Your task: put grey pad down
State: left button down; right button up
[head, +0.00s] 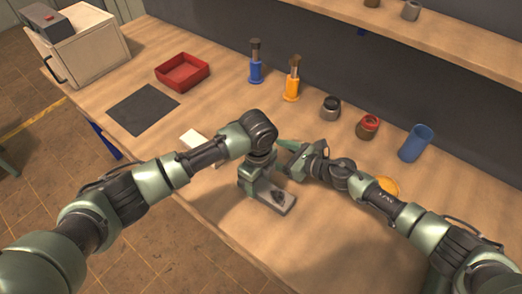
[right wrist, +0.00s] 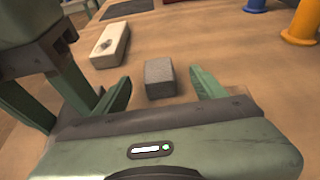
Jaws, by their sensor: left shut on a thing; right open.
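A small speckled grey pad (right wrist: 159,76) appears to rest on the tabletop in the right wrist view. It sits between the spread fingers of my right gripper (right wrist: 160,90), with a gap on each side. My right gripper also shows in the head view (head: 290,148), open and empty. The pad is not visible in the head view, where my left wrist covers that area. My left gripper (head: 266,190) is low over the table at the front, beside the right one.
A white block (right wrist: 110,45) with a dark patch lies beyond the pad. A dark mat (head: 143,108) and red tray (head: 182,71) are at the left. Blue (head: 255,66) and orange (head: 292,82) tools stand behind; a blue cup (head: 415,143) is at the right.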

jog(key=x, duration=0.5)
jog(key=shift+w+a+f, duration=0.1)
jog(key=shift+w+a, duration=0.1)
jog(key=shift+a, duration=0.15)
grip_shut()
jog(key=shift+s+d+r, duration=0.1)
jog(key=shift+d+r, duration=0.05)
jog(key=shift+r, duration=0.5)
jog(key=v, duration=0.4)
jog(key=shift+d+f, duration=0.1)
jog(key=shift+f, duration=0.25)
notch_tip(320, 180, up, 13)
